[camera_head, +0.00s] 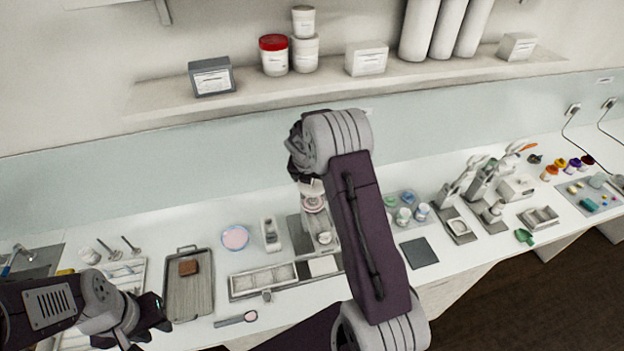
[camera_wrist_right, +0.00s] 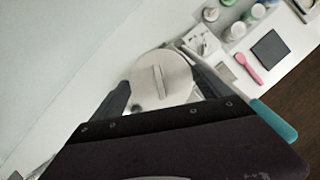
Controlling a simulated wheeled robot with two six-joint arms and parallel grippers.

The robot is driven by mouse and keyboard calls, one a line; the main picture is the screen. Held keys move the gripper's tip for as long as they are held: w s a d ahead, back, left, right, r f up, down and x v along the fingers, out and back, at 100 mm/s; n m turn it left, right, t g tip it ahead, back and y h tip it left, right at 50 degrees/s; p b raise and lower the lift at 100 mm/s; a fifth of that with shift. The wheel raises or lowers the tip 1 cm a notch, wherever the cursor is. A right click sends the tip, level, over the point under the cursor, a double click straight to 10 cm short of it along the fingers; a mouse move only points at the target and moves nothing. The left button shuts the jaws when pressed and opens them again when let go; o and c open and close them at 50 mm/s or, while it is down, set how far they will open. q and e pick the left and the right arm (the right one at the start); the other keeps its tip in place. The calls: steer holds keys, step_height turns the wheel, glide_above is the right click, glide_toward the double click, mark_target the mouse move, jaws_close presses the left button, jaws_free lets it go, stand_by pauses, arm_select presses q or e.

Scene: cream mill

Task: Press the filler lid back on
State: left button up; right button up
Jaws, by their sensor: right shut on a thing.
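The round pale filler lid (camera_wrist_right: 160,80), with a raised bar across its top, lies between the two dark fingers of my right gripper (camera_wrist_right: 165,88) in the right wrist view. The gripper is shut on it. In the head view my right gripper is mostly hidden behind my own wrist and forearm. Just below my wrist, the pale round filler (camera_head: 313,200) stands on the counter, partly covered by my arm. I cannot tell whether the lid touches the filler or is seated. My left gripper (camera_head: 152,318) is at the lower left, near the grey tray, its jaw opening unclear.
A pink dish (camera_head: 235,237) and a pale mould tray (camera_head: 240,283) lie nearer the filler. A dark square pad (camera_head: 419,252) is at right. A shelf (camera_head: 200,99) with jars runs above.

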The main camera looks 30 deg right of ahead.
steer(key=shift+s+f, duration=0.2)
steer(key=shift+s, duration=0.1)
stand_by(0.4)
steer(key=shift+f, duration=0.1)
steer(key=shift+c, duration=0.7)
steer(key=shift+w+f, duration=0.15)
steer(key=shift+r+p, duration=0.25)
steer(key=shift+p, duration=0.15)
steer(key=shift+f, duration=0.1)
steer(key=o, duration=1.2)
steer(key=shift+o, duration=0.2)
